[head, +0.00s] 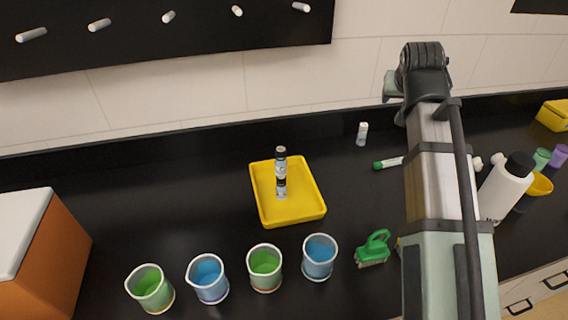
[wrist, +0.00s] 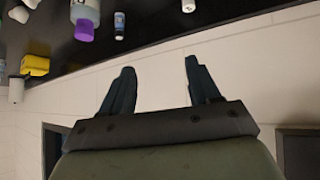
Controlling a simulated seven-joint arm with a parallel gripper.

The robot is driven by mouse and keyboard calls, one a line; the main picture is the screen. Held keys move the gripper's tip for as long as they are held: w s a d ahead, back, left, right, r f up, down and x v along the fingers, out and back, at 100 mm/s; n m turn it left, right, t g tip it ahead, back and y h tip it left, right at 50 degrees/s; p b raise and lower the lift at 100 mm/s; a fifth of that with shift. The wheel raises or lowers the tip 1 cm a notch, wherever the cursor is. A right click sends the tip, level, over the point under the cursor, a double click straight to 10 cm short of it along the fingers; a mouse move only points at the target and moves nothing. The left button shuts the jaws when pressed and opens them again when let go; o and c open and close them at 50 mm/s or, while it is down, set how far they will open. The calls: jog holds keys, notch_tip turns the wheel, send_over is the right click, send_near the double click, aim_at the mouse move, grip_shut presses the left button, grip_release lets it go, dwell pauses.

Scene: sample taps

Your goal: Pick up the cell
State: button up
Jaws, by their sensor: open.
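A slim upright cylinder with dark bands and a pale, label-like middle, which looks like the cell (head: 281,175), stands in a shallow yellow tray (head: 312,208) near the middle of the black counter in the head view. I cannot make out its markings. My arm rises on the right of the head view, and its end is right of and beyond the tray, with the fingers not clearly seen there. In the wrist view my gripper (wrist: 159,66) has its two dark fingers apart with only pale wall between them. The cell cannot be made out in the wrist view.
Several beakers (head: 208,278) of green and blue liquid line the front. An orange box (head: 50,262) stands left. Pegs (head: 98,25) project from a black panel above.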

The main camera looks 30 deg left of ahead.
jog(key=s+a+n+g+y, duration=0.1)
jog(key=s+a+n+g, duration=0.1)
jog(key=s+a, duration=0.95)
jog(key=n+g+y, duration=0.1)
jog(key=n+g, duration=0.1)
send_near(282, 156)
jog(key=x, duration=0.7)
jog(key=shift+s, duration=0.2)
jog(key=shift+x, duration=2.75)
jog(key=shift+w, duration=0.15)
jog(key=shift+c, duration=0.4)
grip_shut()
